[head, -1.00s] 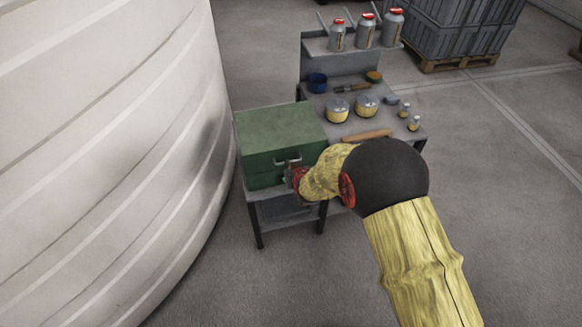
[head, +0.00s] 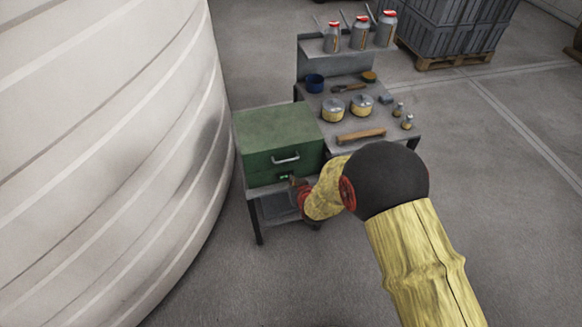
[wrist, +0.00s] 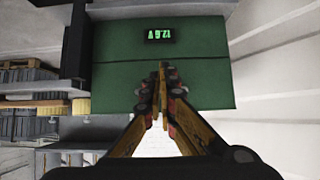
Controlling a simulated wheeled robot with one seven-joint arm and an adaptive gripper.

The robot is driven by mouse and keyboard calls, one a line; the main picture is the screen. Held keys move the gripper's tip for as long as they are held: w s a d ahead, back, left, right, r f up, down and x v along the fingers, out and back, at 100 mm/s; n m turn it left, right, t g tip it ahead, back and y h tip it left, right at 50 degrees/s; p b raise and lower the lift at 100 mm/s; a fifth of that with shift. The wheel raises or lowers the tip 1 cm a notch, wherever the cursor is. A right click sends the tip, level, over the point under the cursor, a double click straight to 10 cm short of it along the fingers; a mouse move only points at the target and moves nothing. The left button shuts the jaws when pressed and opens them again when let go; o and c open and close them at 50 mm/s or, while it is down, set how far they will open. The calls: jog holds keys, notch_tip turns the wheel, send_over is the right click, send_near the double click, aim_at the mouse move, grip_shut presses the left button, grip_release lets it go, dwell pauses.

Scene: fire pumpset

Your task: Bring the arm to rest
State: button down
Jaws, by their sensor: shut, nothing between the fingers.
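My gripper (head: 297,188) is at the front of a green box with a grey handle (head: 286,158), low and to the right of that handle. In the wrist view my gripper (wrist: 162,68) has its fingertips together, with nothing between them. The fingers point at the green box (wrist: 205,75), whose small dark display (wrist: 160,34) shows glowing green characters. The green box (head: 265,135) looks closed in the head view. My forearm and dark elbow reach in from the lower right and hide part of the stand under the box.
A grey workbench (head: 355,140) to the right holds two pots, a blue cup, a wooden bar and small bottles, with several canisters on its raised shelf (head: 315,45). A large white tank (head: 110,150) fills the left. Open floor (head: 510,180) lies to the right.

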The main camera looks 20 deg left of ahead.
jog(key=shift+s+d+f, duration=0.45)
jog(key=shift+s+f, duration=0.1)
jog(key=shift+s, duration=0.15)
jog(key=shift+f, duration=0.1)
